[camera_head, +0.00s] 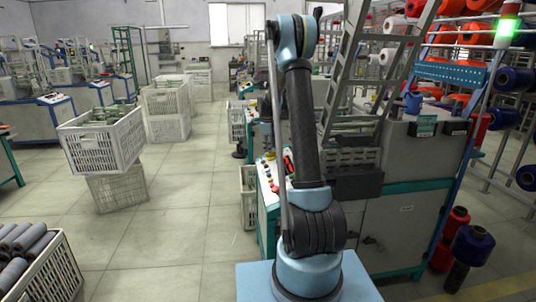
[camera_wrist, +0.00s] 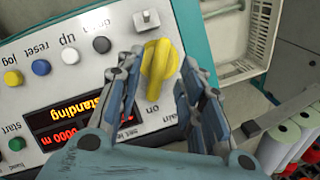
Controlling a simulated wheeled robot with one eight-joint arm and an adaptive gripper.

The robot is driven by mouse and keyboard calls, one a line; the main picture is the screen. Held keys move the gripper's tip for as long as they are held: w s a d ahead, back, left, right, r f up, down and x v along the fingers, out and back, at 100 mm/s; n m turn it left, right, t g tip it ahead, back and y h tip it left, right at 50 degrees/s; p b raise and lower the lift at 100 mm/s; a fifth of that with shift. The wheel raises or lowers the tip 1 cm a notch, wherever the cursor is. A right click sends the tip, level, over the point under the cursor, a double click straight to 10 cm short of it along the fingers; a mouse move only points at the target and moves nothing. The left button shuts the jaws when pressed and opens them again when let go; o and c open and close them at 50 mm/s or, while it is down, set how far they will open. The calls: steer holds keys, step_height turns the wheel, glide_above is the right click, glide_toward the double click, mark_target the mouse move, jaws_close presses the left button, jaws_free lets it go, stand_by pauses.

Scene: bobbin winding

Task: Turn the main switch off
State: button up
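The main switch (camera_wrist: 160,62) is a yellow rotary knob on the light grey control panel (camera_wrist: 22,98), in the wrist view. Its raised grip runs up and down the picture, slightly tilted, with its lower end near the upside-down "on" label. My gripper (camera_wrist: 162,70) is open, one finger left of the knob and one right of it. The fingertips flank the knob; I cannot tell whether either touches it. In the head view the same panel (camera_head: 267,181) shows left of my arm; the knob cannot be made out there.
The panel carries several round buttons, a small square switch (camera_wrist: 146,19) and a lit red and orange display (camera_wrist: 70,122). A white crate (camera_wrist: 232,60) stands beside the panel. In the head view, stacked crates (camera_head: 104,140) stand left, with open floor between.

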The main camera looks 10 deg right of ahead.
mark_target(273, 154)
steer(key=shift+x, duration=1.9)
